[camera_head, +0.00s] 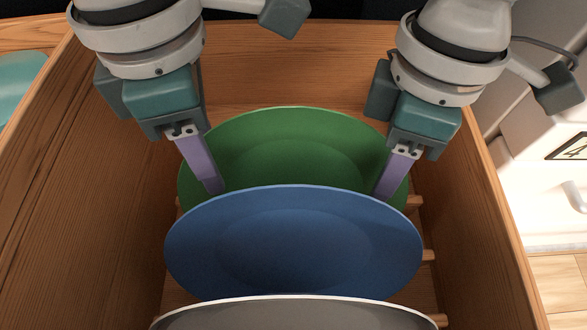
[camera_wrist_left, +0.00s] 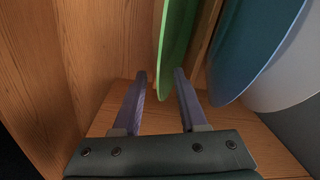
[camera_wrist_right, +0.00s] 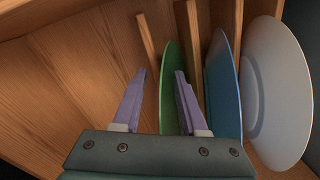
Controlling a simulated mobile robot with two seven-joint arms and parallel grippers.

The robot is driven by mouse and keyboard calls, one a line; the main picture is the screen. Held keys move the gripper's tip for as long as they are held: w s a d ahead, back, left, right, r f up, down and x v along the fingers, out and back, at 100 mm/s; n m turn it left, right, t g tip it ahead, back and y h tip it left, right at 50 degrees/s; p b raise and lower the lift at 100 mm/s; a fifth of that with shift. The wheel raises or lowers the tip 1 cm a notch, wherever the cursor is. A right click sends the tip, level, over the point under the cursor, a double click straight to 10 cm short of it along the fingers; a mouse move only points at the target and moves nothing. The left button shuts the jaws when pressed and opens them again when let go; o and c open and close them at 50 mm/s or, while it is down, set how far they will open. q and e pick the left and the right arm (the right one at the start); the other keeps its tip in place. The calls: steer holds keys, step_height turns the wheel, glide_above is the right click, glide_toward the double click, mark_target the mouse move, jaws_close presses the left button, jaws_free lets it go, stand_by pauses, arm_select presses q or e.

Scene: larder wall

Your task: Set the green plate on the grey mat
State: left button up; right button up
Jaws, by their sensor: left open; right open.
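The green plate (camera_head: 290,140) stands on edge in a wooden rack, behind a blue plate. My left gripper (camera_head: 214,186) is at its left rim and my right gripper (camera_head: 384,192) at its right rim, both reaching down from above. In the left wrist view the open fingers (camera_wrist_left: 160,74) stand on either side of the green plate's edge (camera_wrist_left: 175,45). In the right wrist view the open fingers (camera_wrist_right: 160,74) likewise straddle the green rim (camera_wrist_right: 170,95). In the head view only one finger of each gripper shows. The grey mat is not in view.
The blue plate (camera_head: 300,240) and a pale plate (camera_head: 300,314) stand close in front of the green one. Wooden side walls (camera_head: 90,190) enclose the rack, with pegs at the right. A white cabinet (camera_head: 550,205) is at the right; something teal (camera_head: 18,80) is at the far left.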

arm_select(q)
jaws_close()
arm_select(e)
jaws_close()
steer(key=shift+r, duration=0.1)
stand_by(1.1)
